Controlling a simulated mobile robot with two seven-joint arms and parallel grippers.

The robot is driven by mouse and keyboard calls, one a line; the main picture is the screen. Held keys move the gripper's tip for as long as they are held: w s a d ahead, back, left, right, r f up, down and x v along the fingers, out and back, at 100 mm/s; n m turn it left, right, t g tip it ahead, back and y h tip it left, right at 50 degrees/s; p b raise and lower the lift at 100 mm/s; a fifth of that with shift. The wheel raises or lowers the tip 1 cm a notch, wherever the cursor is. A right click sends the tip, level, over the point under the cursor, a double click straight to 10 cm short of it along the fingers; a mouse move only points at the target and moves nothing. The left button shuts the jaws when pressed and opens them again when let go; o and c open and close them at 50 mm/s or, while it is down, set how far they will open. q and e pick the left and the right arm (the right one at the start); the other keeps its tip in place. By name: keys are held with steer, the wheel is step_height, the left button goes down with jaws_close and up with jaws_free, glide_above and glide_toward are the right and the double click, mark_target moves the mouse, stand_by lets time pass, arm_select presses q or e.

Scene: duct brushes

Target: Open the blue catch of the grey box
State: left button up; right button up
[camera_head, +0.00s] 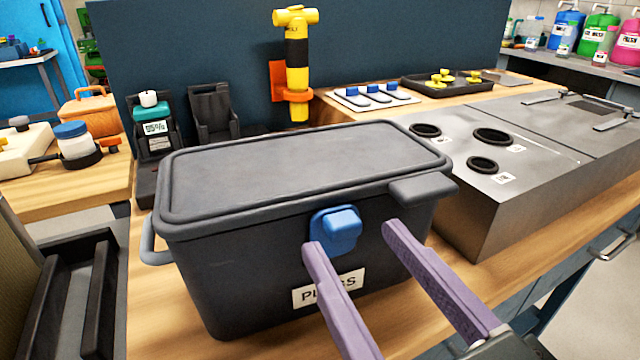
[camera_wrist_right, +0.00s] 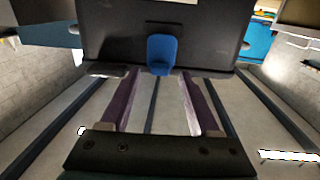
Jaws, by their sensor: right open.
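The grey box (camera_head: 230,260) stands on the wooden bench with its dark lid (camera_head: 310,165) on and a label on its front. The blue catch (camera_head: 337,228) is at the middle of the front, just below the lid rim; I cannot tell whether it is latched. It also shows in the right wrist view (camera_wrist_right: 162,52). My right gripper (camera_head: 351,240) is open and empty in front of the box. Its two purple fingers lie one on each side of the catch in the picture, apart from each other; contact with the box is not clear. My left gripper is not in view.
A metal unit (camera_head: 520,150) with round black openings stands close to the right of the box. A yellow tool (camera_head: 297,65) stands upright behind it. Dark holders (camera_head: 212,115) are at the back left. A dark slotted structure (camera_head: 70,290) is at the lower left.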

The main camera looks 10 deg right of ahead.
steer(key=shift+x, duration=0.8)
jaws_close()
